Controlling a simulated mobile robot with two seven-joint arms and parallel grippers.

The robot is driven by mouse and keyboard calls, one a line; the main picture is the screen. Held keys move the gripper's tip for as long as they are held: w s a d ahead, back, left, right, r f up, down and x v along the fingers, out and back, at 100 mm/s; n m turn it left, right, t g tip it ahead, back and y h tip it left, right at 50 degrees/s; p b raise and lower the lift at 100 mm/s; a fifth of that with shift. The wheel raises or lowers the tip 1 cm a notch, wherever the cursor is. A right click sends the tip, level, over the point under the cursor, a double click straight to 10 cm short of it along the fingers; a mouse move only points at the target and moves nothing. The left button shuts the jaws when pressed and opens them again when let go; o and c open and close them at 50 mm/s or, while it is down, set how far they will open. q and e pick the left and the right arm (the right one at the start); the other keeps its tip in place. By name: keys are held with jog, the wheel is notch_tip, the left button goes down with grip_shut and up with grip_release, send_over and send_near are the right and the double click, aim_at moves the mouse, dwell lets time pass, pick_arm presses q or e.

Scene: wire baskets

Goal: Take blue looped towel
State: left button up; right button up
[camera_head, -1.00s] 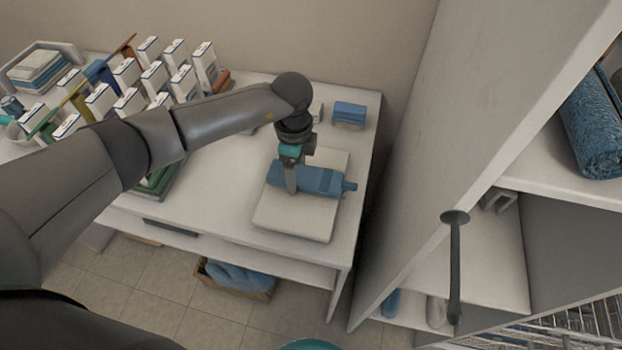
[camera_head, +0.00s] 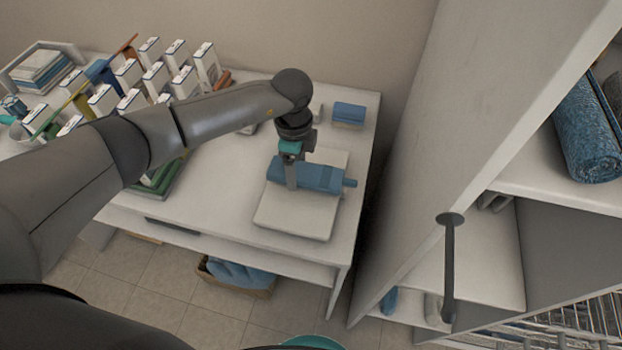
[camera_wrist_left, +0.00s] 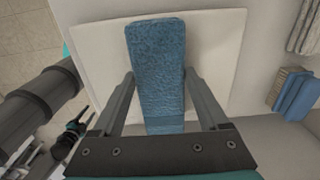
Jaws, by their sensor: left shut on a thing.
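The blue looped towel (camera_head: 322,178) is a folded or rolled blue bundle with a small loop at its right end. It lies over a white square pad (camera_head: 290,221) on the white table. My left gripper (camera_head: 291,184) reaches down onto the towel's left part and is shut on it. In the left wrist view the towel (camera_wrist_left: 157,65) runs between the two fingers (camera_wrist_left: 160,98), with its fuzzy blue surface facing the camera.
Several white label holders (camera_head: 155,76) and folded cloths stand at the table's left. A small blue stack (camera_head: 349,113) sits at the back right. A basket (camera_head: 237,277) is below. A shelf unit with a rolled blue towel (camera_head: 587,140) stands at right.

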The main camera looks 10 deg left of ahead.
pick_arm(q)
jog(key=shift+r+p, duration=2.5)
jog(key=shift+r, duration=0.3)
